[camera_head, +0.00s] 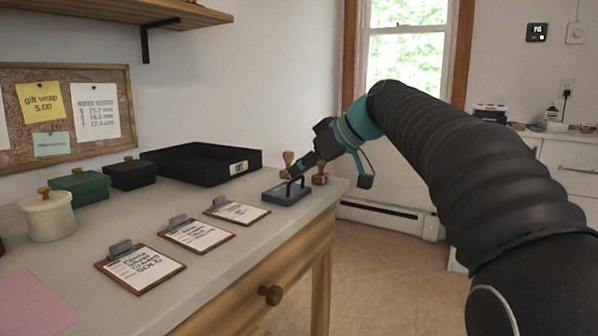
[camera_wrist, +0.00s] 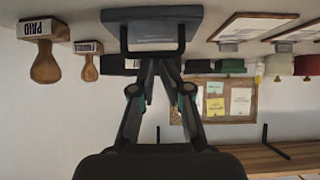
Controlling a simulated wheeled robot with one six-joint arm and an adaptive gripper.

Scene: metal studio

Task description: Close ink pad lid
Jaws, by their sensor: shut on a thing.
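The ink pad (camera_head: 284,196) is a low dark blue-grey box near the far right end of the counter. A black bar handle stands on it; the handle also shows in the wrist view (camera_wrist: 181,44), which is upside down. My gripper (camera_head: 296,178) reaches in from the right, and its fingers are shut on the handle, as the wrist view also shows (camera_wrist: 155,66). The lid (camera_wrist: 146,24) looks flat, but I cannot tell whether any gap remains beneath it.
Wooden-handled stamps (camera_wrist: 46,50) stand close beside the pad, one marked PAID. A black tray (camera_head: 205,162) lies behind it to the left. Several clipboards (camera_head: 238,211) lie along the counter (camera_head: 225,262). Small lidded pots (camera_head: 48,220) stand farther left. The counter's right edge is near the pad.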

